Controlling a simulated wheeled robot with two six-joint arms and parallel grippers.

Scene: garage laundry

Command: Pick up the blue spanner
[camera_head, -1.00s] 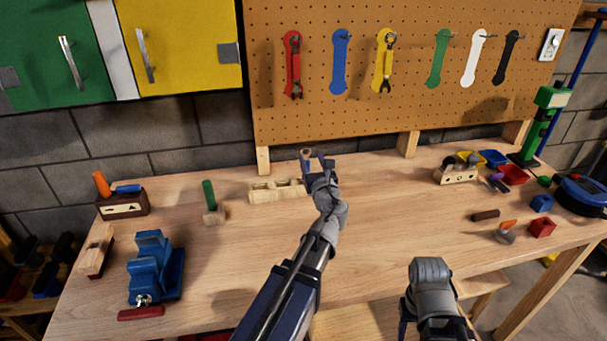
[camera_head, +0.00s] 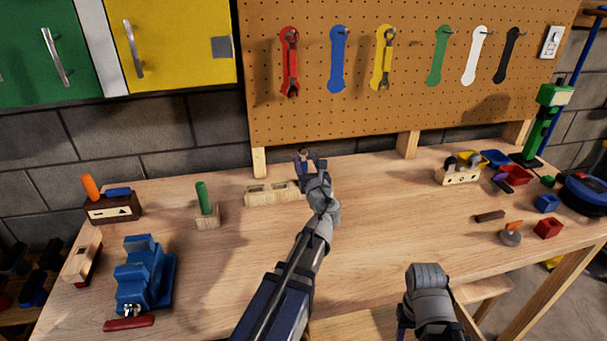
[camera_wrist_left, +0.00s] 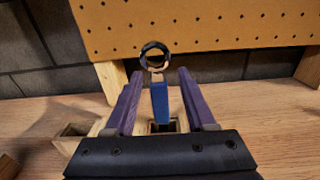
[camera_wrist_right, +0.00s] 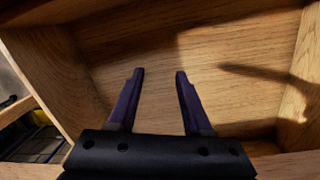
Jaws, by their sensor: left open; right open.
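The blue spanner (camera_wrist_left: 159,100) stands upright in a slot of a wooden block holder (camera_head: 262,195), its dark ring end (camera_wrist_left: 155,55) on top. In the head view only its ring end (camera_head: 304,152) shows clearly; the rest is largely hidden by my gripper. My left gripper (camera_wrist_left: 160,76) is open, with one finger on each side of the blue handle and a visible gap on both sides. It also shows at the back of the bench in the head view (camera_head: 311,164). My right gripper (camera_wrist_right: 158,74) is open and empty, facing a wooden compartment low at the bench front.
A pegboard (camera_head: 420,105) behind carries a blue spanner shape (camera_head: 338,65), a red spanner (camera_head: 290,65) and a yellow spanner (camera_head: 384,60). A blue vise (camera_head: 140,275) and a green-handled tool (camera_head: 203,197) stand left. The middle of the bench (camera_head: 390,220) is clear.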

